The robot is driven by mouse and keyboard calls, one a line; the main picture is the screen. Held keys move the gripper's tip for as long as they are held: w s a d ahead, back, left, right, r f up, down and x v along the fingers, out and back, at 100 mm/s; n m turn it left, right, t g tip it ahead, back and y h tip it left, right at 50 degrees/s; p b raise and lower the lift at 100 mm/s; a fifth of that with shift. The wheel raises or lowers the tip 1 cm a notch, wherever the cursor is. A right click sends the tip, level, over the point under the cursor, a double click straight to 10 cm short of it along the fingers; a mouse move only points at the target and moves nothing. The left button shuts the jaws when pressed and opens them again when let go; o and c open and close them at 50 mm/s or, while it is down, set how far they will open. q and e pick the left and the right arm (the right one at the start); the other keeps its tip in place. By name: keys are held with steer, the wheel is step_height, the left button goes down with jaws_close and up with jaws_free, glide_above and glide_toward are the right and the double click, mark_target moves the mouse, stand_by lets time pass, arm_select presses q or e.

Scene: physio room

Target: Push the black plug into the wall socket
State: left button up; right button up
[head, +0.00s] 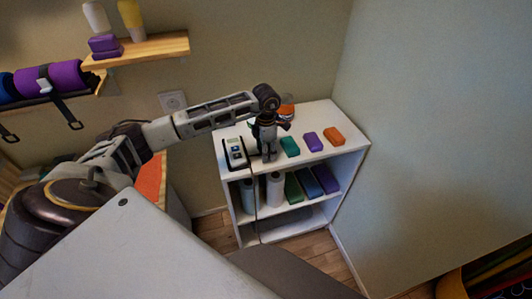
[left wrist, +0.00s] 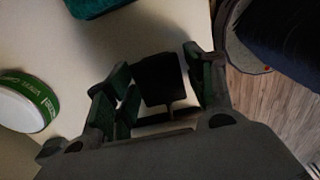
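The black plug (left wrist: 160,80) is between the fingers of my left gripper (left wrist: 163,85) in the left wrist view. The fingers lean inward and appear closed against its two sides, with a short dark cord end towards the palm. The wall socket (head: 173,101) is a pale square plate on the back wall, left of the shelf and behind my left forearm. My right gripper is not in view.
A dark cord (head: 255,190) hangs down the front. A green-and-white roll (left wrist: 28,100) lies near the gripper. A wooden wall shelf (head: 150,50) is above the socket.

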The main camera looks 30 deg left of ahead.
arm_select(q)
steer(key=c, duration=0.6)
steer(key=shift+c, duration=0.2)
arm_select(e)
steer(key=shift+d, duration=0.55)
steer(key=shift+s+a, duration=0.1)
